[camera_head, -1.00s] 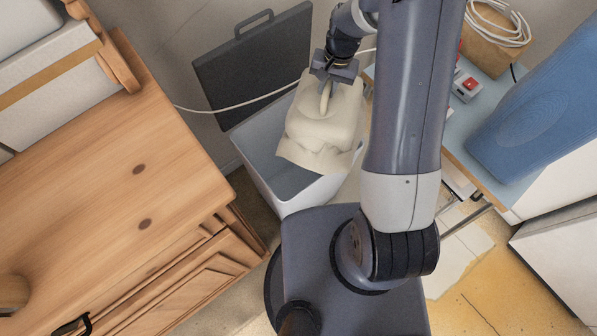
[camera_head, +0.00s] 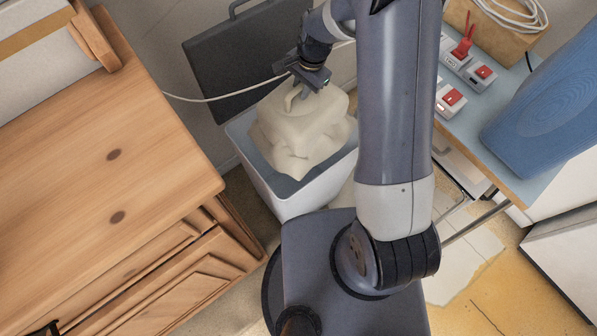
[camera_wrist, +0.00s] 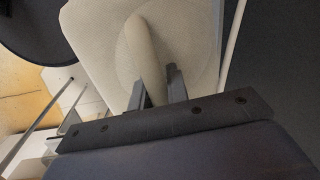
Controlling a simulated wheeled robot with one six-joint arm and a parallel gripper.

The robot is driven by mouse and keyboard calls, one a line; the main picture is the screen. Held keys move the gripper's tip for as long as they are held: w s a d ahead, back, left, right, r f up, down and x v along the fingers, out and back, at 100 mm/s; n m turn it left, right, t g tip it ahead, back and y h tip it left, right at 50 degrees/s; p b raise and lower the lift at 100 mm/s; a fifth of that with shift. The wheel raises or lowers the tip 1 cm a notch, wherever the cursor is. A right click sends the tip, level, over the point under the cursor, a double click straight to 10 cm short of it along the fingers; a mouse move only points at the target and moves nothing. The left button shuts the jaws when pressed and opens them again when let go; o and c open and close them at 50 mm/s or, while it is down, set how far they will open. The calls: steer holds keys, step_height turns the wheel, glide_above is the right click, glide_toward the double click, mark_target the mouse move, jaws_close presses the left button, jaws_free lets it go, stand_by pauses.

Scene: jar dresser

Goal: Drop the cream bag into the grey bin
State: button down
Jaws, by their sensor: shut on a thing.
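The cream bag (camera_head: 300,130) is at the mouth of the grey bin (camera_head: 290,204), its lower part inside the rim and its top standing above it. My gripper (camera_head: 306,84) is above the bag, shut on its looped handle. In the wrist view the jaws of my gripper (camera_wrist: 158,92) close around the pale handle, and the body of the cream bag (camera_wrist: 185,40) fills the space beyond. The bag hides most of the bin's inside, so I cannot tell whether it touches the bottom.
A wooden dresser (camera_head: 100,190) is at the left. A blue-topped table (camera_head: 468,125) with red-switched power strips (camera_head: 468,68) and a blue object (camera_head: 545,105) is at the right.

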steer(key=shift+f+b, duration=0.8)
steer(key=shift+f, duration=0.7)
steer(key=c, duration=1.3)
jaws_free()
step_height(320, 180, up, 11)
steer(key=d, duration=0.2)
steer(key=shift+s+f, duration=0.15)
steer(key=shift+a, duration=0.1)
